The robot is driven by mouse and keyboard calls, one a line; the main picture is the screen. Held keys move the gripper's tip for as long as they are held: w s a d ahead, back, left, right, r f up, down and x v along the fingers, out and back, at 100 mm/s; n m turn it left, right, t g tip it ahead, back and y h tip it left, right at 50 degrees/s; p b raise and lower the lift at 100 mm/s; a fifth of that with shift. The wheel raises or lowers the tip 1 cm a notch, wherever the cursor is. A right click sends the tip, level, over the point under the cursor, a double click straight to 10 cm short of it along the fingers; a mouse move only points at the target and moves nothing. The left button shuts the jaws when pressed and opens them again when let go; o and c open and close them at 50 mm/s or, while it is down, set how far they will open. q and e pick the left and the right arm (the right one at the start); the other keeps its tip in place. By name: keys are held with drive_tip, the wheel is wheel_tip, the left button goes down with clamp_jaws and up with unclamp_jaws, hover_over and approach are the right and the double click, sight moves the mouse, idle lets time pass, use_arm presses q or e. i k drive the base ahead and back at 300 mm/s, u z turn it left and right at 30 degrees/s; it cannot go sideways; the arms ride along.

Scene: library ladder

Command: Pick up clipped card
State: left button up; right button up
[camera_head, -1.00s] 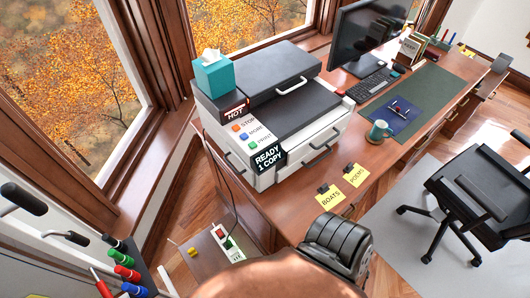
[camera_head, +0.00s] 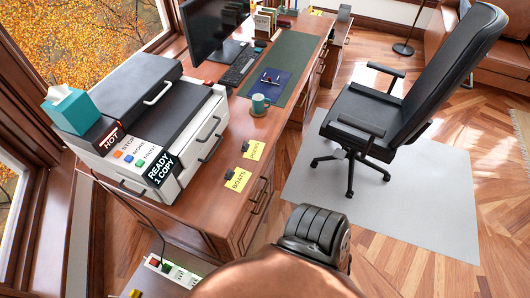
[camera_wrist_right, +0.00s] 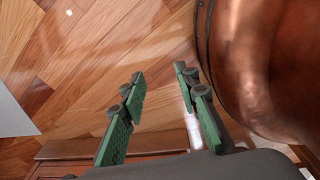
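Two yellow cards with black clips lie on the near end of the wooden desk, in front of the printer. The card reading BOATS (camera_head: 237,181) is nearer, and the second card (camera_head: 254,150), which seems to read POEMS, is just beyond it. My right gripper (camera_wrist_right: 159,75) shows in the right wrist view with its two green-padded fingers apart and nothing between them. Wood floor shows past the fingers, and no card is in that view. My left gripper is in neither current view.
The printer (camera_head: 150,125) with a teal tissue box (camera_head: 69,109) stands left of the cards. A teal mug (camera_head: 260,104) stands beyond them. A black office chair (camera_head: 400,100) is right of the desk on a pale mat (camera_head: 425,195). A power strip (camera_head: 172,270) is low at the front.

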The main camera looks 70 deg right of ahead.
sight(253, 151)
drive_tip(key=u, duration=0.05)
drive_tip(key=k, duration=0.1)
drive_tip(key=z, duration=1.7)
